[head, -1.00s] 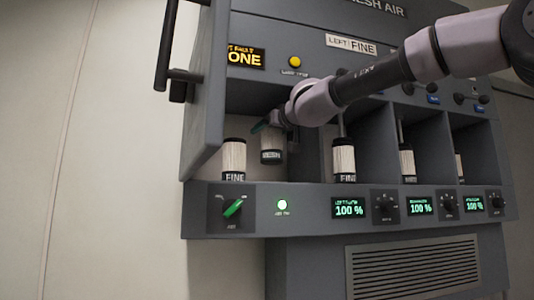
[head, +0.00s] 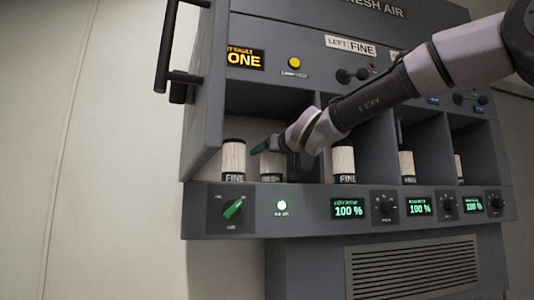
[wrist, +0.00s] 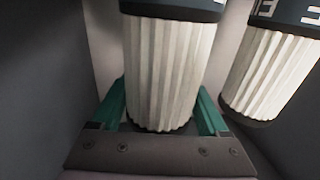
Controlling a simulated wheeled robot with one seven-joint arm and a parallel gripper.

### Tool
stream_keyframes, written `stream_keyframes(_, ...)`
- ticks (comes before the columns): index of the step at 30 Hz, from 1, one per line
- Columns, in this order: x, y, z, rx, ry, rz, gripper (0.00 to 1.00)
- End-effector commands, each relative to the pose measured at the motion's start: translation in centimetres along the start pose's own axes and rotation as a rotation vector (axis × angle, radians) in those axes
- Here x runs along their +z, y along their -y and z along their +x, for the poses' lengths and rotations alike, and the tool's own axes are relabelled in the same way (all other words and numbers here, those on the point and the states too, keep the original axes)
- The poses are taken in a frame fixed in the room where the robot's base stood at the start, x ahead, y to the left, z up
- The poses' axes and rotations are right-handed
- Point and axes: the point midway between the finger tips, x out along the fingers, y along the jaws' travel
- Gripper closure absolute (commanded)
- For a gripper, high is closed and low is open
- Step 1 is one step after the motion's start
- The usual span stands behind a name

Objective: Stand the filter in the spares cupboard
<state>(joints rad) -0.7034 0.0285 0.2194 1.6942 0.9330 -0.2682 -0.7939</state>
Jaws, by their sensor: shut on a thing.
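The filter (head: 271,173) is a pale pleated cylinder with a dark end band, with a label that seems to read MESH. It is upright inside the spares cupboard (head: 263,97), the left bay with the open door. My gripper (head: 265,148) is shut on its upper part. The wrist view shows the green fingers (wrist: 164,118) on both sides of the filter (wrist: 165,65). Its base is hidden by the front ledge, so I cannot tell whether it touches the floor. A FINE filter (head: 234,157) stands to its left, with a gap between.
The open cupboard door (head: 206,90) with its dark handle is at the left. The neighbouring FINE filter shows at right in the wrist view (wrist: 272,70). Another FINE filter (head: 343,163) stands in the bay to the right. A front ledge (head: 308,197) carries knobs and displays.

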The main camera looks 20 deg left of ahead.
Motion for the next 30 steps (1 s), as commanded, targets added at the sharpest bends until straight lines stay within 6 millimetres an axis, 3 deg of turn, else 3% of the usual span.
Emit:
stream_keyframes(10,0.2,0.0,0.0,0.001,-0.001,0.000,0.88)
stream_keyframes(11,0.2,0.0,0.0,0.001,-0.001,0.000,0.11)
stream_keyframes(12,0.2,0.0,0.0,0.001,-0.001,0.000,0.00)
stream_keyframes(22,-0.2,0.0,-0.2,0.000,-0.002,0.000,0.00)
stream_keyframes(30,-0.3,0.0,-5.4,0.001,-0.004,-0.001,0.00)
